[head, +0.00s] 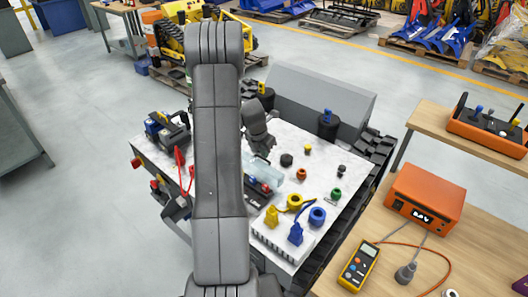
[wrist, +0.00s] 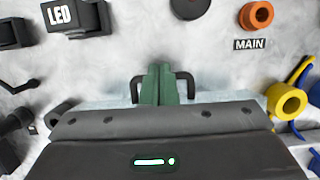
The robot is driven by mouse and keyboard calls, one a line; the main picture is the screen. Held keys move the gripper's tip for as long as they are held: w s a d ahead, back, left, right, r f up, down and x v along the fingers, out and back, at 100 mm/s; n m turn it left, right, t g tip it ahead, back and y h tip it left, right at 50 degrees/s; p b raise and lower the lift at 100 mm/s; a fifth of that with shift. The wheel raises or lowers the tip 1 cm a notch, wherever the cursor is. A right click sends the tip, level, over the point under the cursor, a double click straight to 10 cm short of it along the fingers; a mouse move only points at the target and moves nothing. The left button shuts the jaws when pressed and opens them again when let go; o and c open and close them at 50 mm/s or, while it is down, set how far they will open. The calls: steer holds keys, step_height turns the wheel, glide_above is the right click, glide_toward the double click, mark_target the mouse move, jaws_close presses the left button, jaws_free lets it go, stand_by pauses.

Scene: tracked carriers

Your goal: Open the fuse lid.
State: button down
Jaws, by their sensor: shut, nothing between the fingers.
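The fuse lid (head: 262,168) looks like a clear, pale-blue box cover on the white carrier top in the head view. In the wrist view a pale strip of it (wrist: 112,101) shows beyond my gripper's housing. Its dark handle (wrist: 189,86) is a bracket whose two ends show on either side of my fingers. My gripper (wrist: 157,78) has green fingers shut together with nothing between them. They overlap the middle of the handle in the picture; I cannot tell whether they touch it. My gripper body hides most of the lid.
An LED-labelled black part (wrist: 72,17) and an orange ring (wrist: 257,15) above a MAIN label lie beyond the fingers. A yellow ring plug (wrist: 287,101) is right of the lid. In the head view, a blue ring (head: 317,216) and a bench with an orange device (head: 437,195) stand right.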

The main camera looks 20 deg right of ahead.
mark_target(257, 159)
steer(key=shift+r, duration=0.1)
steer(key=b+v, duration=0.1)
steer(key=v, duration=1.2)
steer(key=shift+r+b, duration=0.3)
steer(key=p+x, duration=0.1)
steer(key=x, duration=1.2)
steer(key=shift+f+p, duration=0.3)
steer(key=shift+f, duration=0.1)
